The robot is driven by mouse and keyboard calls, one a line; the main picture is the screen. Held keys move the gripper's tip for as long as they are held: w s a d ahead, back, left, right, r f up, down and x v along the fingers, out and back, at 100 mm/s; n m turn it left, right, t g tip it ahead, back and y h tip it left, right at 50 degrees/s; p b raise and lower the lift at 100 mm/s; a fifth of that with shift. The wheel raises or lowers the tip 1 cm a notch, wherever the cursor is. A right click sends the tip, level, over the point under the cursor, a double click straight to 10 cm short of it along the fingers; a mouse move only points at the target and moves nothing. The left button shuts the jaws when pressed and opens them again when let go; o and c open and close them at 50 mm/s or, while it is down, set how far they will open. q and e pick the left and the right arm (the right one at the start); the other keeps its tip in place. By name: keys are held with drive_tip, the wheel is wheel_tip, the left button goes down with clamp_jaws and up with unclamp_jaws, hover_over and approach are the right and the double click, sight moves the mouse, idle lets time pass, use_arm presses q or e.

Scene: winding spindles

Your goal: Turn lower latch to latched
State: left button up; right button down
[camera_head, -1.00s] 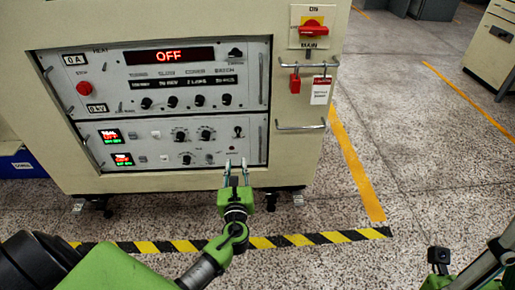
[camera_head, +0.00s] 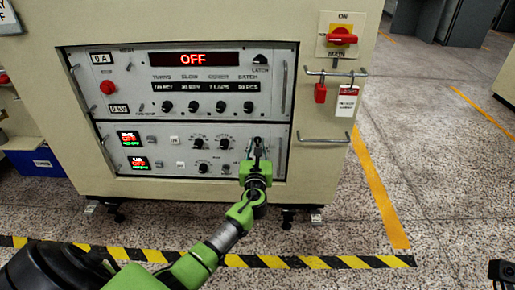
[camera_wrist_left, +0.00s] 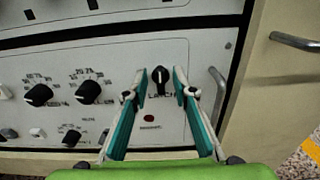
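The lower latch is a small black knob (camera_wrist_left: 160,76) with a white pointer mark, above a "LATCH" label on the lower grey panel. In the left wrist view its pointer looks roughly upright. My left gripper (camera_wrist_left: 159,85) is open, with its two fingers on either side of the knob. I cannot tell whether they touch it. In the head view my left gripper (camera_head: 257,146) is at the right end of the lower panel (camera_head: 228,165) and largely hides the knob. My right gripper is not visible.
Above are the upper latch knob (camera_head: 260,59) and a red "OFF" display (camera_head: 194,59). Black knobs (camera_wrist_left: 88,92) lie left of the gripper in the wrist view, and a metal handle (camera_wrist_left: 218,90) lies close on the right. A red main switch (camera_head: 342,37) is at the upper right.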

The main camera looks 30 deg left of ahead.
use_arm(q)
drive_tip(key=shift+w+a, duration=0.15)
drive_tip(key=shift+w, duration=0.1)
clamp_jaws()
